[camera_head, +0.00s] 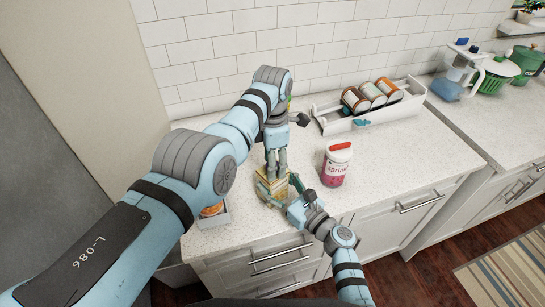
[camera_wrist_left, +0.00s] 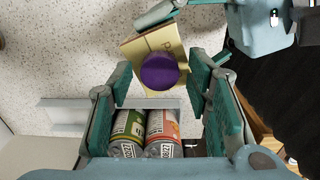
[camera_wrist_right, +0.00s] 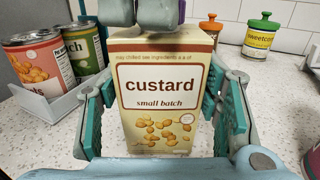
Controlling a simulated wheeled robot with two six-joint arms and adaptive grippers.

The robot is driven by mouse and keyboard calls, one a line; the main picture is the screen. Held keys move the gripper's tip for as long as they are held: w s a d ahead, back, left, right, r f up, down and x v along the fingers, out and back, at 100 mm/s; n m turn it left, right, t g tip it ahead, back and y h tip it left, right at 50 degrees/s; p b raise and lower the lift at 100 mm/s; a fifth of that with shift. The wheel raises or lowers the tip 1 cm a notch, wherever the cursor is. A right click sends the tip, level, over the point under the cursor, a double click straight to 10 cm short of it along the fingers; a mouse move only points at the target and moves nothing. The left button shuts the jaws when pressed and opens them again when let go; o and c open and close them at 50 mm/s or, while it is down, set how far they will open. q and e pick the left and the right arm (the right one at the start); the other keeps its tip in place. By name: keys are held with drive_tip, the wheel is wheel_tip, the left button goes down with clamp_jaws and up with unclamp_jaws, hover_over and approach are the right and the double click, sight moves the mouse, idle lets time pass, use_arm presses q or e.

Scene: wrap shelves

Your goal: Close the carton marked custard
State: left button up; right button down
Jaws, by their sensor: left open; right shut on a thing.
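The custard carton (camera_wrist_right: 157,100) is cream with a red-lettered label and stands upright on the counter. In the head view the carton (camera_head: 270,188) is partly hidden by my grippers. My right gripper (camera_head: 287,197) is shut on the carton, with a finger on each side in the right wrist view. A round purple cap (camera_wrist_left: 160,72) shows over the carton's top in the left wrist view; whether it is seated cannot be told. My left gripper (camera_head: 276,170) points down above the carton, open, its fingers on either side of the cap and apart from it.
A white tray (camera_wrist_left: 68,113) with cans (camera_wrist_left: 163,130) stands close beside the carton. A pink sprinkles jar (camera_head: 335,170) stands to the right. Behind are a white rack (camera_head: 345,125) with three cans and a sweetcorn jar (camera_wrist_right: 258,42). The counter right of the sprinkles jar is clear.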

use_arm(q)
clamp_jaws()
drive_tip(key=m, duration=0.6)
drive_tip(key=shift+m, duration=0.4)
drive_tip(key=m, duration=0.4)
drive_tip(key=shift+m, duration=0.4)
drive_tip(key=m, duration=1.1)
drive_tip(key=shift+s+f, duration=0.1)
drive_tip(key=shift+o, duration=0.4)
unclamp_jaws()
drive_tip(key=shift+a, duration=0.1)
